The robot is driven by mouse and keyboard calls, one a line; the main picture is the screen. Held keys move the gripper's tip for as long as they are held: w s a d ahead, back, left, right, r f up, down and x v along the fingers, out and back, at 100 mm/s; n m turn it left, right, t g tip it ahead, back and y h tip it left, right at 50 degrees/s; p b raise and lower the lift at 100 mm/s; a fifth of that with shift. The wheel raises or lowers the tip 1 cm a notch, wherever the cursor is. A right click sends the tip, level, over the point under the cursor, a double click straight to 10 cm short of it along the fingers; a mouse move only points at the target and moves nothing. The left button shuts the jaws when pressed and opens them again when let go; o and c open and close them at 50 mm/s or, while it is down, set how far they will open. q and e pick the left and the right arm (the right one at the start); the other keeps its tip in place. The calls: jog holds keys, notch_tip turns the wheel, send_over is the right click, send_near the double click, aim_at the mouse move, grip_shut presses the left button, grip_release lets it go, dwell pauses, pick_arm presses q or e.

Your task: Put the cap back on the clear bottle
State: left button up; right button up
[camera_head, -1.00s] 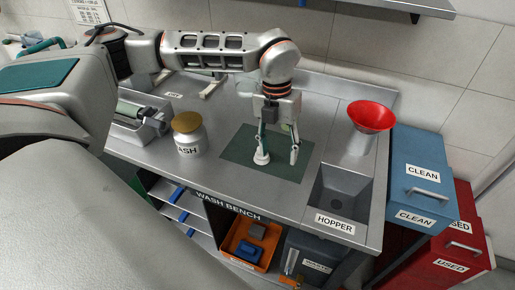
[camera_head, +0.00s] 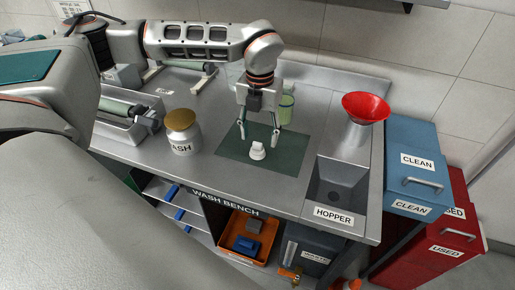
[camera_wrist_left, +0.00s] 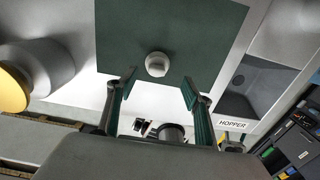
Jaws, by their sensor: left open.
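A small white cap (camera_head: 257,152) sits on the dark green mat (camera_head: 290,160) on the wash bench. In the left wrist view the cap (camera_wrist_left: 157,65) lies just beyond my fingertips, roughly centred between them. My left gripper (camera_head: 259,139) is open and empty, pointing down, with its fingers spread behind and above the cap. A clear bottle (camera_head: 287,108) with pale green contents stands behind the gripper, partly hidden by it; I cannot make out its top. My right gripper is not in view.
A red funnel (camera_head: 366,107) stands at the right, behind the hopper basin (camera_head: 338,183). Blue CLEAN (camera_head: 418,160) and red USED (camera_head: 450,235) bins stand beyond the bench's right end.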

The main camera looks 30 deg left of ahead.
aim_at(257, 143)
pick_arm(q)
jog(key=shift+a+f, duration=0.15)
jog(key=shift+f, duration=1.2)
jog(key=shift+a+f, duration=0.15)
jog(key=shift+f, duration=1.15)
jog(key=c, duration=0.8)
